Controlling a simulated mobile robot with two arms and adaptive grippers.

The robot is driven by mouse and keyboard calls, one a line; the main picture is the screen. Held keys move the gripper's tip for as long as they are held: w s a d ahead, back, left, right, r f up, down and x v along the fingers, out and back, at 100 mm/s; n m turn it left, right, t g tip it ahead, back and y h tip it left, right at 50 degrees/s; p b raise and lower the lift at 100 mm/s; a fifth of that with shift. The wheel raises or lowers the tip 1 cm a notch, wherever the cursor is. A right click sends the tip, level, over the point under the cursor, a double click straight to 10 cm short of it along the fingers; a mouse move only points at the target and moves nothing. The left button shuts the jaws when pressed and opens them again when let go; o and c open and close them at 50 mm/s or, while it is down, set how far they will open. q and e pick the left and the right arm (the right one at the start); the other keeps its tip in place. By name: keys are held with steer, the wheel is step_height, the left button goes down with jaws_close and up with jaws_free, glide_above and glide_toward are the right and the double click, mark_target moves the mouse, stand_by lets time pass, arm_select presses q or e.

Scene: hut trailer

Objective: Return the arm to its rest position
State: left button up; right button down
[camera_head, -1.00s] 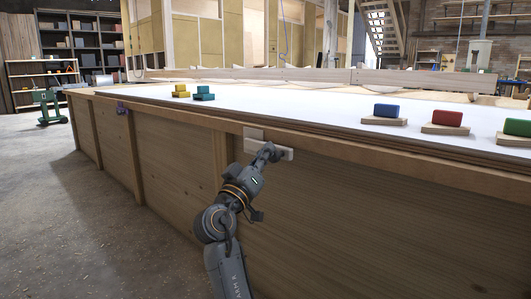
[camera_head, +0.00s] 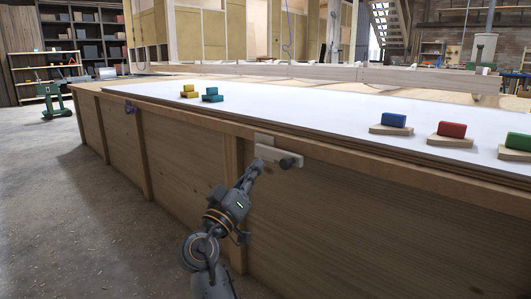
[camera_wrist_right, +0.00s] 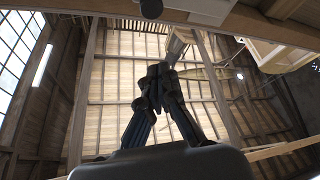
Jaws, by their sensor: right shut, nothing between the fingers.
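My right arm comes up from the bottom of the head view. Its gripper (camera_head: 256,167) is shut and empty. It is in front of the bench's side panel, just left of and below a pale wooden block (camera_head: 280,157) under the bench edge. I cannot tell whether they touch. In the right wrist view the dark fingers (camera_wrist_right: 161,72) come together, with nothing between them and the roof beyond. My left gripper is not in view.
The long wooden bench (camera_head: 190,152) fills the middle and right. On its white top are blue (camera_head: 393,120), red (camera_head: 452,129) and green blocks (camera_head: 518,141) on wooden bases, plus yellow (camera_head: 189,92) and teal ones (camera_head: 210,96).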

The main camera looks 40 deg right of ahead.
steer(key=shift+s+a+f, duration=0.1)
steer(key=shift+a+f, duration=0.2)
steer(key=shift+a, duration=0.25)
